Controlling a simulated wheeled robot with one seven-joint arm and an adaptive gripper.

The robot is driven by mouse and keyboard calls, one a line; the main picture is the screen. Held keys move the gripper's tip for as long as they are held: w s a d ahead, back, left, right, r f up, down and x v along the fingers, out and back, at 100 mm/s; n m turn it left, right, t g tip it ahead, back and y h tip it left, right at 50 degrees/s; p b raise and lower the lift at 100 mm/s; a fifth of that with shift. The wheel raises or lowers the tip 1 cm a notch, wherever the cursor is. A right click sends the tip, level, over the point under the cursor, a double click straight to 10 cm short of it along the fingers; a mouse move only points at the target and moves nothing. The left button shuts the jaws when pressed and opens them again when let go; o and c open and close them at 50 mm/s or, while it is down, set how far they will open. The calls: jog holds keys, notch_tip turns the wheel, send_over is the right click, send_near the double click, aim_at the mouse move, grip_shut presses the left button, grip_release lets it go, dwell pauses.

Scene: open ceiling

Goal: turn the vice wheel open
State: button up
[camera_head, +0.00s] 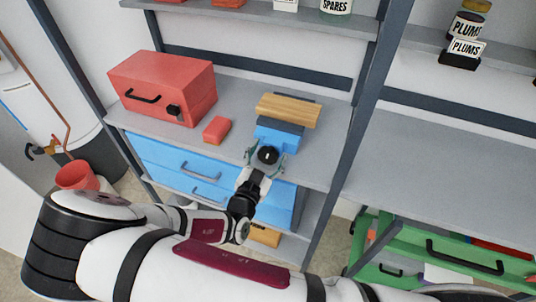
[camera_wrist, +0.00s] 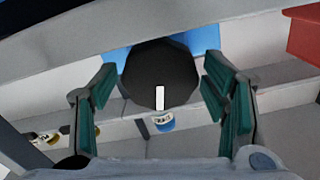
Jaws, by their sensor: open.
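A blue vice (camera_head: 277,134) stands on the grey shelf with a light wooden block (camera_head: 288,109) at its jaws. Its dark round wheel (camera_head: 267,154) faces me and has a small white mark, upright in the wrist view. The wheel (camera_wrist: 158,72) fills the upper middle of the wrist view, with blue vice body showing behind both sides. My gripper (camera_head: 266,160) is open at the wheel, one finger on each side. In the wrist view my gripper (camera_wrist: 160,88) shows gaps between the green pads and the rim. I cannot tell how deep the fingers reach past the wheel.
A red toolbox (camera_head: 163,86) and a small red block (camera_head: 217,129) sit left of the vice. Blue drawers (camera_head: 182,170) are below the shelf. A dark upright post (camera_head: 350,145) stands to the right. A green open drawer (camera_head: 440,262) is lower right.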

jog(key=c, duration=1.1)
jog(key=shift+a+n+p, duration=0.1)
jog(key=shift+n+p, duration=0.35)
jog(key=shift+n, duration=1.15)
jog(key=shift+c, duration=0.2)
jog(key=o, duration=1.1)
jog(key=shift+o, duration=0.2)
jog(key=v, duration=1.2)
